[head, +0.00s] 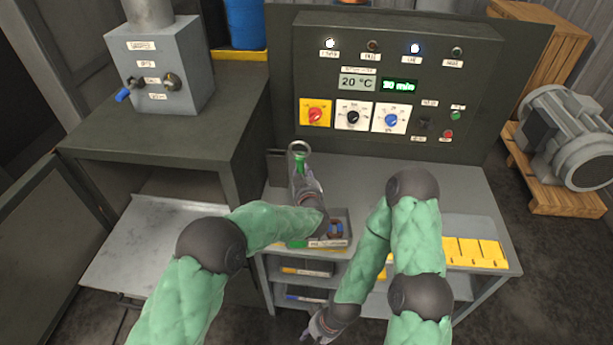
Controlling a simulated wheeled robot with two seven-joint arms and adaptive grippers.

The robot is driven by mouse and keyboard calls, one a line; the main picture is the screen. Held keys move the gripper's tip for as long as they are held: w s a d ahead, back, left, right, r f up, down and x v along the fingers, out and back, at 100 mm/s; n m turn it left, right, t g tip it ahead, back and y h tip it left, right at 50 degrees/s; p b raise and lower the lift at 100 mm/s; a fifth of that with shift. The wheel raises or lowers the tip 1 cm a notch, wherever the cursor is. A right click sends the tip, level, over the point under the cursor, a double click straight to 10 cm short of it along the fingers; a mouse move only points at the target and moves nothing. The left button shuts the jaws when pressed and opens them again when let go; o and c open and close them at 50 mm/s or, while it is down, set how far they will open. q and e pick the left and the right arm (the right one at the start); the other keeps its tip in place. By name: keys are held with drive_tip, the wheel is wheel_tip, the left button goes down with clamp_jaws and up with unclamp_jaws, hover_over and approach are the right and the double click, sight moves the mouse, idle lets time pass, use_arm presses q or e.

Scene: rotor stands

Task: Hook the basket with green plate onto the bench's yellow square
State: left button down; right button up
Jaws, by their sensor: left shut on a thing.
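My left gripper (301,177) is over the left part of the bench top (375,182). It is shut on a small green piece (299,163) topped by a pale ring (299,147); the hand hides its lower part, and I cannot tell whether it belongs to a basket. Just in front, a shallow dark tray (347,222) with a green plate (296,244) and a white label holds a copper-coloured ring; my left forearm partly covers it. Yellow squares (467,250) line the bench's right front. My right gripper (320,327) hangs low before the shelves, its fingers too small to judge.
A control panel (395,85) stands behind the bench. A dark cabinet (165,140) stands left, and a grey motor (570,135) on a wooden pallet right. The bench's middle top looks clear.

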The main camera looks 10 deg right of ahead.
sight(293, 144)
use_arm(q)
drive_tip(key=shift+w+a+r, duration=0.1)
drive_tip(key=shift+w+a, duration=0.2)
drive_tip(key=shift+a, duration=0.4)
drive_tip(key=shift+w+a, duration=0.25)
drive_tip(key=shift+a, duration=0.4)
drive_tip(key=shift+r+p, duration=3.7)
drive_tip(key=shift+r, duration=1.85)
